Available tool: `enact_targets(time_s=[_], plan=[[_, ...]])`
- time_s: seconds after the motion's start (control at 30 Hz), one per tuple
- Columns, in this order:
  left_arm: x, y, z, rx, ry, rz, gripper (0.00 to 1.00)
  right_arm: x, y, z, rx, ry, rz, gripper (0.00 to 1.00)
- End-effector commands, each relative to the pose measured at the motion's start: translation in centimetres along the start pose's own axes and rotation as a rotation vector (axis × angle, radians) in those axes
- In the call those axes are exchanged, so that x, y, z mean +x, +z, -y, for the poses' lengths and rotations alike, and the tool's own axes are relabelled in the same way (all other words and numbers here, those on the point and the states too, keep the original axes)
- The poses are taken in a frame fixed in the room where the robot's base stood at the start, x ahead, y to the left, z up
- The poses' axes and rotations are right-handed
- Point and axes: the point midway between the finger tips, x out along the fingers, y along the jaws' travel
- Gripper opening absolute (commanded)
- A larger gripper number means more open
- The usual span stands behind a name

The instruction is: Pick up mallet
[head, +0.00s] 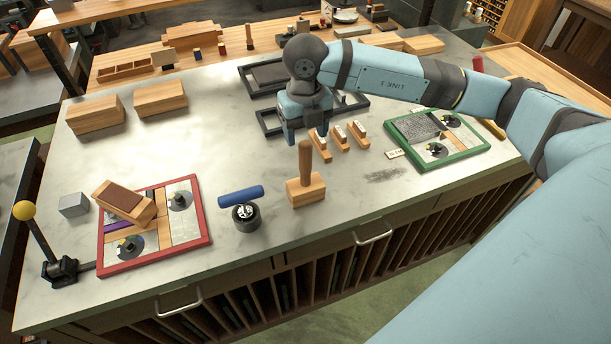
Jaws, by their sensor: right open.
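The mallet (306,191) stands on the stone-topped bench (355,225) near the middle, its wooden block head down and its round handle pointing up. My right gripper (309,136) points down just behind the mallet's handle in the picture, above the bench. My left gripper is not in view.
Small wooden blocks with pale tops (340,137) stand right of the mallet, close to my gripper. A blue-handled roller (241,196) is to its left. A red-framed tray (200,226) and a green-framed tray (470,153) lie at either side. Bench is clear at centre left.

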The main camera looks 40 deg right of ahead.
Motion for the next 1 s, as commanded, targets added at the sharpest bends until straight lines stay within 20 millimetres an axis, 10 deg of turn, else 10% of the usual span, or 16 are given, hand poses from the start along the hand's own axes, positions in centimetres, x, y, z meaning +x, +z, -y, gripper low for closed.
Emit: enact_targets(time_s=[0.6,0.83,1.0], plan=[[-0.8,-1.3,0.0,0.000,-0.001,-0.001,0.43,4.9,0.2,0.1,-0.001,0.000,-0.002,0.63],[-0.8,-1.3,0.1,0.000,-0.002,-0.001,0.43,4.9,0.2,0.1,-0.001,0.000,-0.001,0.10],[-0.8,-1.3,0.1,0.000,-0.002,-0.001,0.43,4.8,0.2,0.1,0.000,0.001,0.000,0.09]])
